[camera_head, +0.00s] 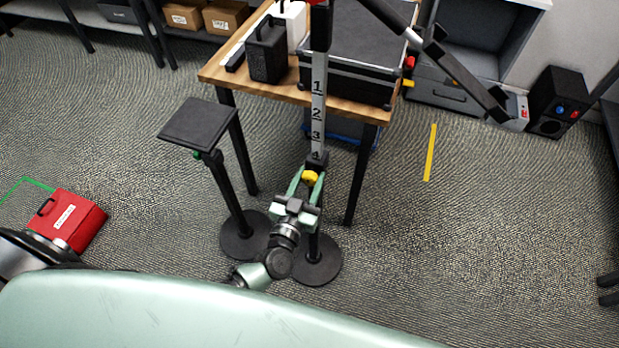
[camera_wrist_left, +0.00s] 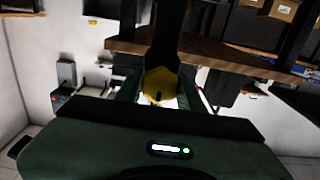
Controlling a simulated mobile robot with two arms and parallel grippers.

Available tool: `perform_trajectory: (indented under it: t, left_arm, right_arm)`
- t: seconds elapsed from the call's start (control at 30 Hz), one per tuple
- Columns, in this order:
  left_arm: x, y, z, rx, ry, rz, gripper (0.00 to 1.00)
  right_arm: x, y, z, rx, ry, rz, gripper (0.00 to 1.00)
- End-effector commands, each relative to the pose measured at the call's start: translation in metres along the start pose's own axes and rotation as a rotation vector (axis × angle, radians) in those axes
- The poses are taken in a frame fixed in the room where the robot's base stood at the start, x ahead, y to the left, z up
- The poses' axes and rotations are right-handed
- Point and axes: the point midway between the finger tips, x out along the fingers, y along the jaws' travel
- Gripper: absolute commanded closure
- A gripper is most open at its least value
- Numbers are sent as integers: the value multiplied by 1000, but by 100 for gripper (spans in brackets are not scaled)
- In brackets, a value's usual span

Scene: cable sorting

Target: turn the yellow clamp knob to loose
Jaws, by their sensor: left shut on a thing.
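The yellow clamp knob (camera_head: 310,177) sits on the dark clamp collar (camera_head: 317,160) of an upright stand, just below the numbered scale (camera_head: 318,112). My left gripper (camera_head: 307,180) reaches up to it, with one green finger on each side of the knob. It is shut on the knob. In the left wrist view the yellow knob (camera_wrist_left: 165,88) shows between the fingers, with a dark mark on its face. The knob's far side and the finger contact are partly hidden. My right gripper is not seen in either view.
A wooden table (camera_head: 215,75) with a black case (camera_head: 345,80) stands right behind the stand. A second stand with a flat black top (camera_head: 199,124) is to the left. A red box (camera_head: 68,220) lies on the floor at left. Open carpet lies to the right.

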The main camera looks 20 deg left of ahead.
Motion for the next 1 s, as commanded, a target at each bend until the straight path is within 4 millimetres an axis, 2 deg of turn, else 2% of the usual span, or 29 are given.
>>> perform_trajectory:
  t: [0.37, 1.0]
  left_arm:
    - [0, 0, 0, -158, -1, -1, 100]
    - [0, 0, 1, -751, 1, -1, 100]
  right_arm:
    - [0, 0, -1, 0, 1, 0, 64]
    - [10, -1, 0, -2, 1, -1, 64]
